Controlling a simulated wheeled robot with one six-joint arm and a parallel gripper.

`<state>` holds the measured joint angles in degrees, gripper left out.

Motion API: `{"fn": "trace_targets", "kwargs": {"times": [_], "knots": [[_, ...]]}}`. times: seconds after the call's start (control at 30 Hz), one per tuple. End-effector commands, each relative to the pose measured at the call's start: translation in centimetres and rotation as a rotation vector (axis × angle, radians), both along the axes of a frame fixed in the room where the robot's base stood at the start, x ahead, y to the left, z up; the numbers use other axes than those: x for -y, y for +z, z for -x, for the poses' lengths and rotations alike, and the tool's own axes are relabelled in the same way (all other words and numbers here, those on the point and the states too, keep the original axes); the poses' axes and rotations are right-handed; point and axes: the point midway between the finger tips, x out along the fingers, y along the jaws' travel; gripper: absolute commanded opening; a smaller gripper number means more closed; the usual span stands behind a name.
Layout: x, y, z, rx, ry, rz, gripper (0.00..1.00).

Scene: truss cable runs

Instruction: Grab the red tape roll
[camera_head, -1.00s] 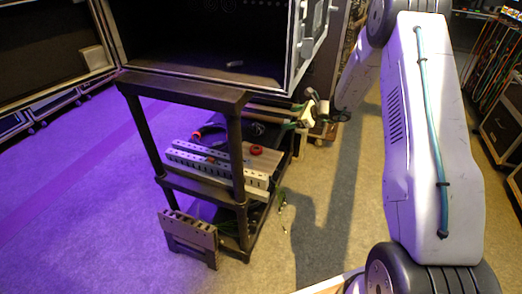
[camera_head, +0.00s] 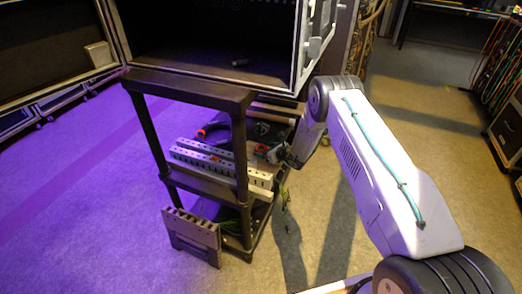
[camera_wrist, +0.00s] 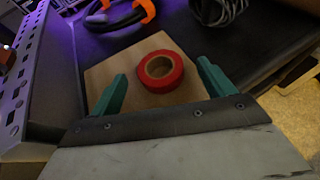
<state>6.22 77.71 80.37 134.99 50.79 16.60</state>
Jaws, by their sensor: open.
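The red tape roll (camera_wrist: 159,71) lies flat on a brown board (camera_wrist: 112,74) in the wrist view, its tan core showing. My gripper (camera_wrist: 160,88) is open, with one green finger to the left of the roll and one to the right. The roll sits between and slightly beyond the fingertips, and I cannot tell whether they touch it. In the head view the roll (camera_head: 262,149) is a small red spot on the cart's middle shelf, partly hidden by my gripper (camera_head: 273,153).
A perforated metal rail (camera_wrist: 28,75) stands close on the left in the wrist view. A black cable with orange clips (camera_wrist: 125,14) and a grey cable bundle (camera_wrist: 220,10) lie behind the roll. The black cart (camera_head: 185,88) carries a large open case (camera_head: 215,45) above the shelf.

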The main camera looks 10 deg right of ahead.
Motion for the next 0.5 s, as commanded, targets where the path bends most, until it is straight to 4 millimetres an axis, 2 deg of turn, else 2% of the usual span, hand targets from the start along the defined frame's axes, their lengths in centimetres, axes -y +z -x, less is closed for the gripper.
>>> {"fn": "trace_targets", "kwargs": {"times": [0.13, 0.4, 0.5], "knots": [[-0.79, -0.71, -1.29, 0.000, 0.000, 0.001, 0.81], [-0.92, -0.75, -1.54, -0.001, 0.000, 0.001, 0.81], [-0.91, -0.75, -1.53, -0.001, 0.000, 0.001, 0.53]]}}
